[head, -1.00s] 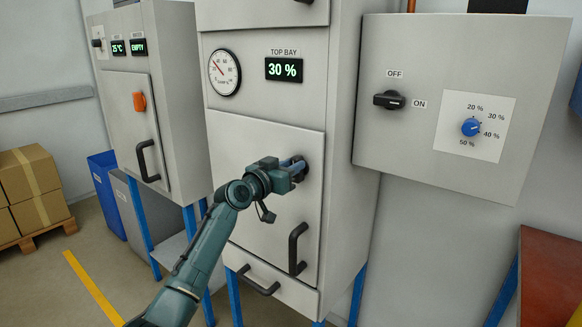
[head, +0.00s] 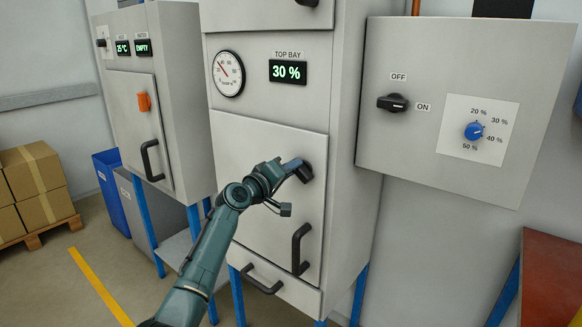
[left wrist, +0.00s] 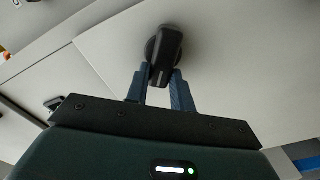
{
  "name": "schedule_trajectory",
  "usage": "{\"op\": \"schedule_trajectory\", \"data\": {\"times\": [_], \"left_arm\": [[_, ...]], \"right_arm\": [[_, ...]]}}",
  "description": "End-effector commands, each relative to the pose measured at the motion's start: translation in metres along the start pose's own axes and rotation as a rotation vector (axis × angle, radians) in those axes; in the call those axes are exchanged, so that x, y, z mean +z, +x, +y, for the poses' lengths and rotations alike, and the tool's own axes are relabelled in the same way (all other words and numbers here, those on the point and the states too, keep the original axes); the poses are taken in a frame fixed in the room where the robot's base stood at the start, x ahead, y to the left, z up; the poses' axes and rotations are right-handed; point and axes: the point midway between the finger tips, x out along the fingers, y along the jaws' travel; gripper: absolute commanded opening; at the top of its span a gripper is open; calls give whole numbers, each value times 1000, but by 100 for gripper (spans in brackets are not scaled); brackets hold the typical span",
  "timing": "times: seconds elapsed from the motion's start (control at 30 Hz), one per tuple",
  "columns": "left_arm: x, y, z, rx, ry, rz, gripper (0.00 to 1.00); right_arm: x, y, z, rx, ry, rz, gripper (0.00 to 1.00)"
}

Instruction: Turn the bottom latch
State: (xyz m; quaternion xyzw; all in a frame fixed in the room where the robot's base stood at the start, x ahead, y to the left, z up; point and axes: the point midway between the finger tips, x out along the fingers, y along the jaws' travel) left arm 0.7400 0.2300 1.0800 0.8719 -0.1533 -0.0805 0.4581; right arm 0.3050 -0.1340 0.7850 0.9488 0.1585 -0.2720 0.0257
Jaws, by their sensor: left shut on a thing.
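The bottom latch is a black turn handle (head: 305,173) on a round base, at the upper right of the lower grey door (head: 262,215) of the middle cabinet. My left gripper (head: 297,165) reaches it from the front left and is shut on it. In the left wrist view the latch (left wrist: 166,52) stands out from the pale door, with the blue fingers (left wrist: 160,80) on both sides of its near end. The fingers partly hide the latch in the head view. The door lies flush with the cabinet front. My right gripper is not in view.
A black door handle (head: 300,248) is below the latch, and a drawer handle (head: 261,280) is lower still. A control box (head: 460,180) with a black switch and blue dial hangs at right. Another cabinet (head: 185,110) stands at left. A display (head: 287,71) reads 30 %.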

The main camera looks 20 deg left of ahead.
Motion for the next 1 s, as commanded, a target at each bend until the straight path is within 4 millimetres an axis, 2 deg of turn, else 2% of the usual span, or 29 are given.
{"op": "schedule_trajectory", "data": {"times": [0.23,0.5,0.73,1.0], "left_arm": [[0,0,-3,-1,-234,0,1],[2,0,-7,-1,-443,-1,1],[3,0,-9,-1,-559,-1,1],[4,0,-10,-1,-615,-1,1]], "right_arm": [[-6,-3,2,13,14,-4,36],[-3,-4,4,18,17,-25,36],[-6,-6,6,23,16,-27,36],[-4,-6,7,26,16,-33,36]]}}
